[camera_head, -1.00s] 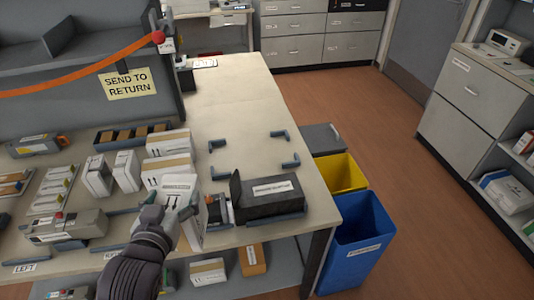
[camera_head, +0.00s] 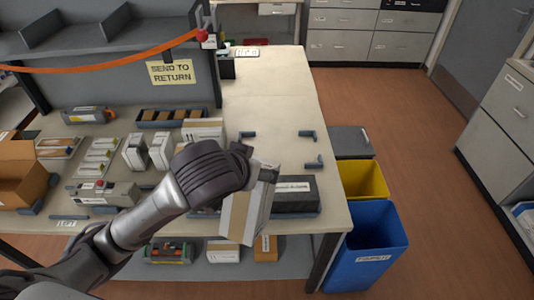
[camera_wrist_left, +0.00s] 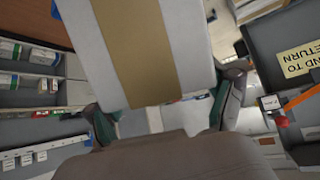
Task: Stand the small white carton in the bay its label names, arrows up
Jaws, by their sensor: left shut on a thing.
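The small white carton (camera_head: 240,212) with a tan tape strip hangs tilted in my left gripper (camera_head: 252,168), in front of the black box on the table. In the left wrist view the carton (camera_wrist_left: 140,50) fills the upper middle, between the two fingers of the left gripper (camera_wrist_left: 168,112), which is shut on it. I cannot read its label or see its arrows. Blue corner brackets (camera_head: 306,134) mark out an empty area on the table behind it. A small bay label (camera_head: 72,223) lies at the table's front left. My right gripper is not in view.
A black box (camera_head: 296,187) sits right of the carton. Other white cartons (camera_head: 160,150), a tray (camera_head: 168,125) and an open brown box (camera_head: 22,172) stand to the left. Yellow (camera_head: 362,180) and blue (camera_head: 366,245) bins stand off the table's right edge.

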